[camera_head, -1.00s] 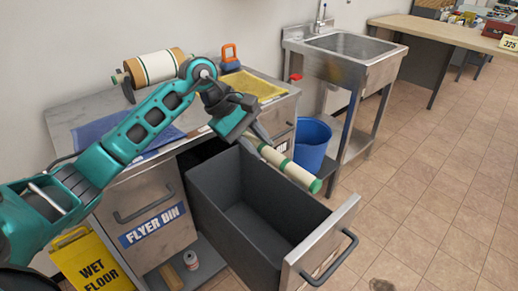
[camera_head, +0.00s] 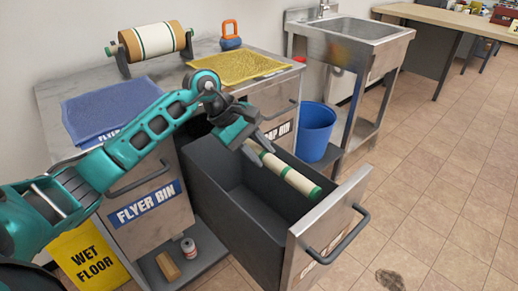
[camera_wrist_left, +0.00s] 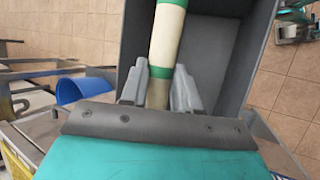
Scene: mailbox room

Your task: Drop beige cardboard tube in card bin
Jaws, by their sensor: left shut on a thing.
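The beige cardboard tube (camera_head: 290,175) has green bands and hangs tilted over the open dark grey drawer (camera_head: 214,205). My left gripper (camera_head: 257,146) is shut on the tube's near upper end. The wrist view shows the tube (camera_wrist_left: 166,35) between the two fingers (camera_wrist_left: 157,88), with the drawer's inner wall (camera_wrist_left: 225,55) around and below it. The drawer's metal front (camera_head: 325,238) has a label too steeply angled to read. The part of the drawer floor under the tube is hidden. My right gripper is not in view.
The closed flyer bin (camera_head: 150,200) is left of the drawer. A blue bucket (camera_head: 315,130) stands right of it, beneath a metal sink (camera_head: 350,28). A yellow cloth (camera_head: 237,66) and a roll on a stand (camera_head: 155,40) are on the counter.

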